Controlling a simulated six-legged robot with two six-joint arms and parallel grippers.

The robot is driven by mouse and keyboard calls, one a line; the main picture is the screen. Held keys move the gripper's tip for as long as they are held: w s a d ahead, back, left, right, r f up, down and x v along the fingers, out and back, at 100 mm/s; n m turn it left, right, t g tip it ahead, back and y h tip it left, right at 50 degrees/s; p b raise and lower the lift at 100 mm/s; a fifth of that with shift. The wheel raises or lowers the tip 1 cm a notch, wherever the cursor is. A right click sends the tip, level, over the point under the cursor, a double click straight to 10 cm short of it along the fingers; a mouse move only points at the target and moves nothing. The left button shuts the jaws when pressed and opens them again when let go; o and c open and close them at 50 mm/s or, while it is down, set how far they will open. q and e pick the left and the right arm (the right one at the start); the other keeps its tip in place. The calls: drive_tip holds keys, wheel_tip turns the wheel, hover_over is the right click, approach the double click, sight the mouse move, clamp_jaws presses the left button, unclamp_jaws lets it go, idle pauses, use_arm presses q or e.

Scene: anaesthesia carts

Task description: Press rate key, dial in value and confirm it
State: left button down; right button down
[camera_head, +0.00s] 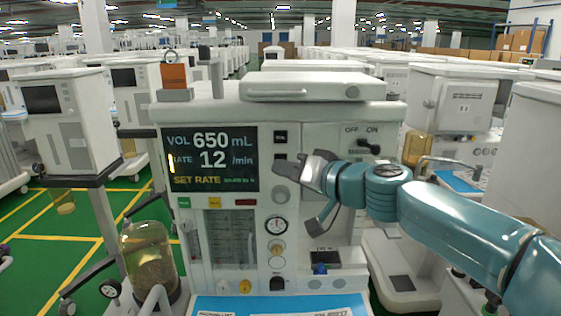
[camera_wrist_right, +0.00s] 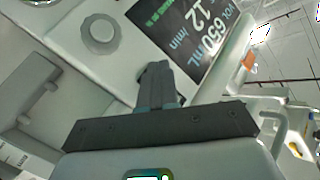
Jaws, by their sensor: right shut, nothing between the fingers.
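The dark display (camera_head: 210,160) on the anaesthesia machine reads VOL 650 mL, RATE 12 /min, with SET RATE in yellow below; it also shows, rotated, in the right wrist view (camera_wrist_right: 185,28). A dark key (camera_head: 280,137) sits right of the display. Another dark key (camera_head: 280,158) is below it, close to my fingertips. The round grey dial (camera_head: 281,194) is lower; the wrist view shows it clear of the fingers (camera_wrist_right: 101,32). My right gripper (camera_head: 306,166) is shut and empty in front of the panel, between display and switch. Whether it touches the panel is unclear. My left gripper is out of view.
An OFF/ON switch (camera_head: 369,147) is right of my gripper. A gauge (camera_head: 277,225) and small knobs lie below the dial. A blue-topped work surface (camera_head: 280,305) projects at the bottom. Other carts (camera_head: 70,125) stand close on both sides.

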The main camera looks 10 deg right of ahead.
drive_tip(key=s+b, duration=0.1)
drive_tip(key=s, duration=0.1)
drive_tip(key=s+a+b, duration=0.1)
drive_tip(key=s, duration=0.2)
idle(0.8)
